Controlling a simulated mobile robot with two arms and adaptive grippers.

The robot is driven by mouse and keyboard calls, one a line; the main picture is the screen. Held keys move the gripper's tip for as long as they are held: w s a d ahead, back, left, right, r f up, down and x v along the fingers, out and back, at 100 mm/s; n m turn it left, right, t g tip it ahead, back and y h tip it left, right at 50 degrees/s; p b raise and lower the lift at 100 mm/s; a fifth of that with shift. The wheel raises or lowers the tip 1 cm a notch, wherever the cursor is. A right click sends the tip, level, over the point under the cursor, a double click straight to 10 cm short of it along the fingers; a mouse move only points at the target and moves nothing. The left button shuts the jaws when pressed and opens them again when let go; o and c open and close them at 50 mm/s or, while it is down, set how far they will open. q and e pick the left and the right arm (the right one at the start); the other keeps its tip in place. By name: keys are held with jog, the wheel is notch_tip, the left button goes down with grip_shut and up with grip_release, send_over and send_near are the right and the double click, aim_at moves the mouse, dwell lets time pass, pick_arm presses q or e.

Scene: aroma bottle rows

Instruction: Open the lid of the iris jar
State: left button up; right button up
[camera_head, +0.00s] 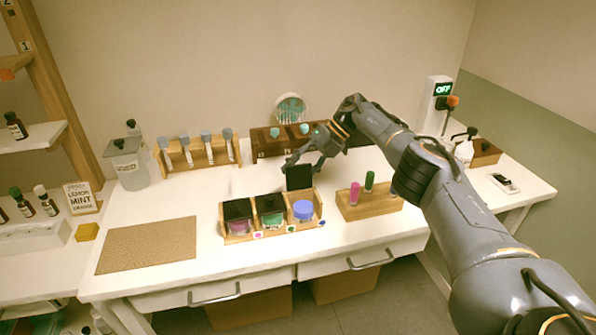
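A wooden holder (264,236) on the white table carries three jars in a row. The left jar (238,227) has magenta contents and the middle jar (272,219) has green contents, each under a black lid. The right jar (303,211) shows a blue-violet top, and its black lid (299,177) stands upright behind it, raised open. No name is readable on the jars, but the blue-violet one looks like the iris jar. My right gripper (303,166) is just above and behind the raised lid, with its fingers apart; contact with the lid cannot be told. My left gripper is not in view.
A wooden block (368,206) with a pink and a green tube stands to the right, under my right arm. Behind are a rack of vials (200,157) and a dark brown rack (272,148).

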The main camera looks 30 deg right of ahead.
jog(key=shift+a, duration=0.1)
notch_tip(320, 180, up, 10)
dwell(0.4)
jog(key=shift+f, duration=0.1)
dwell(0.4)
